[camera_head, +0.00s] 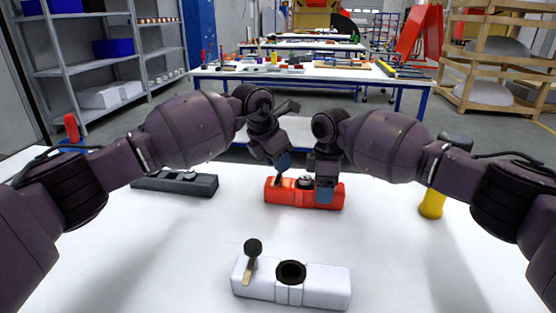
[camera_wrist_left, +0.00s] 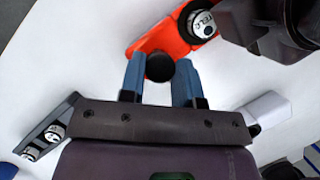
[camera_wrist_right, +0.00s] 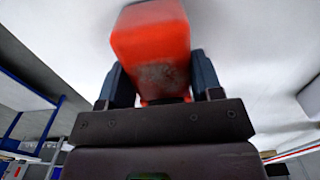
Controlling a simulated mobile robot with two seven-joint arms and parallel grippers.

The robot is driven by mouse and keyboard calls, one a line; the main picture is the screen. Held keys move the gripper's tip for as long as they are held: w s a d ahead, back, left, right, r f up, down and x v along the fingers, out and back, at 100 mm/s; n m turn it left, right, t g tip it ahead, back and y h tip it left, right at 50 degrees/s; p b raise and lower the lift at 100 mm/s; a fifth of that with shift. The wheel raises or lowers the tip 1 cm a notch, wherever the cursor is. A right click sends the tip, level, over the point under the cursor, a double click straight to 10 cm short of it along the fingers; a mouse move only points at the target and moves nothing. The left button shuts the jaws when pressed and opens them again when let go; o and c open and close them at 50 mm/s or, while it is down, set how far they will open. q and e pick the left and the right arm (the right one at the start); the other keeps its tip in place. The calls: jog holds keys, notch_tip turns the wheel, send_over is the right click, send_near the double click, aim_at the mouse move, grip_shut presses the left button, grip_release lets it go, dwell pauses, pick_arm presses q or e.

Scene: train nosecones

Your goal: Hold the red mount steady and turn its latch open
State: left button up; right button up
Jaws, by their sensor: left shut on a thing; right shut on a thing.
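The red mount (camera_head: 285,194) lies on the white table, with a round dark-rimmed part (camera_head: 305,182) seated in its middle. My left gripper (camera_head: 282,166) is at the mount's left end. In the left wrist view its blue fingers stand on either side of the latch's black knob (camera_wrist_left: 160,67), shut on it. My right gripper (camera_head: 325,190) is shut on the mount's right end, and in the right wrist view the red body (camera_wrist_right: 152,45) sits between the fingers. The latch's lever is mostly hidden by my left gripper.
A white mount (camera_head: 320,287) with an empty round hole and a raised latch lies nearer. A dark grey mount (camera_head: 175,184) lies at the left. A yellow-handled tool (camera_head: 432,204) stands at the right. The table's front left is clear.

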pick_arm(q)
jog(key=o, duration=0.9)
jog(key=shift+r, duration=0.1)
jog(key=v, duration=1.2)
pick_arm(e)
jog(key=o, duration=1.1)
jog(key=shift+r, duration=0.1)
